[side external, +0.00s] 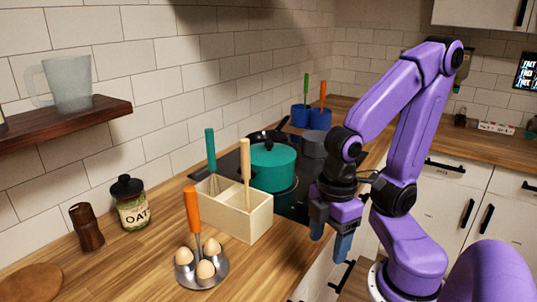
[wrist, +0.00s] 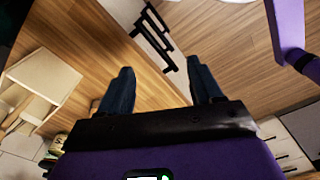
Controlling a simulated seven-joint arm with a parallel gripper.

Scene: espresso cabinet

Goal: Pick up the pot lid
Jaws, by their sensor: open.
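The pot lid (side external: 273,153) is teal with a dark knob and sits on the teal pot (side external: 273,176), which stands on the black cooktop. My gripper (side external: 330,238) hangs fingers down to the right of the pot and nearer the camera, apart from the lid, around the counter's front edge. Its two blue fingers are spread with nothing between them. They also show in the wrist view (wrist: 160,68), above the wooden counter and its edge. I cannot make out the lid in the wrist view.
A cream utensil box (side external: 238,206) with upright handles stands in front of the pot. An egg holder (side external: 205,274), an oats jar (side external: 131,204) and a brown grinder (side external: 86,228) are at the left.

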